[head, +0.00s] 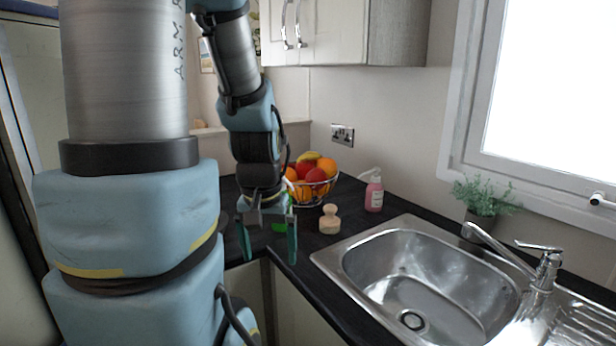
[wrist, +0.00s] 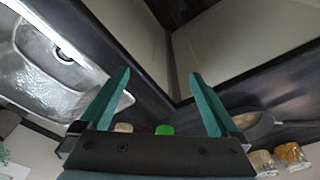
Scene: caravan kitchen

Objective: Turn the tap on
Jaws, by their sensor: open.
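The chrome tap (head: 545,265) stands at the right end of the sink (head: 360,263), with its spout (head: 487,243) reaching left over the basin and a lever handle (head: 537,247) on top. My gripper (head: 269,247) is open and empty, pointing down over the counter's front edge near the inner corner. It is well left of the sink and apart from the tap. In the wrist view, the two green fingers (wrist: 158,100) are spread with nothing between them. The sink basin (wrist: 45,75) shows at the left there, with a bright metal bar across it that I cannot identify surely.
A potted plant (head: 483,203) stands behind the spout. A window (head: 560,85) and wall cupboards (head: 345,32) are above.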

